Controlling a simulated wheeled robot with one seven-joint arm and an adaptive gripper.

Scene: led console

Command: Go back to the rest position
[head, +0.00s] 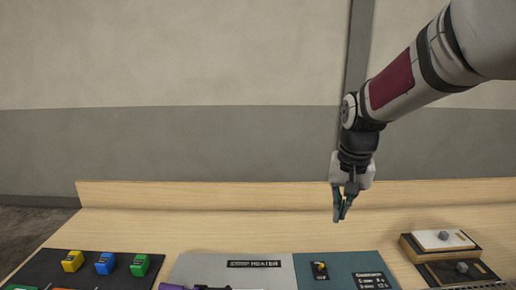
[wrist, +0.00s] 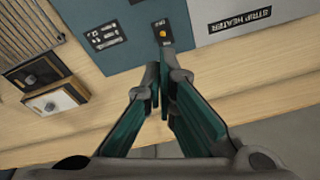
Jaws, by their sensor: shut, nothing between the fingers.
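My gripper (head: 340,216) hangs from my arm in the head view, pointing down above the back part of the wooden table (head: 230,224). Its fingers are together, with nothing between them, and it touches nothing that I can see. In the wrist view the green-padded fingers of my gripper (wrist: 165,85) reach toward the console. A teal panel (wrist: 115,40) with a small yellow-topped switch (wrist: 162,32) lies just beyond the fingertips there. The switch also shows in the head view (head: 320,270), below and left of my gripper.
A grey panel (head: 210,268) reads "STRIP HEATER". A black panel (head: 110,268) holds yellow, blue and green blocks at left. Boxes with knobs (head: 443,240) stand at right. A raised wooden ledge (head: 200,194) runs along the back, before a wall. The air around my gripper is clear.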

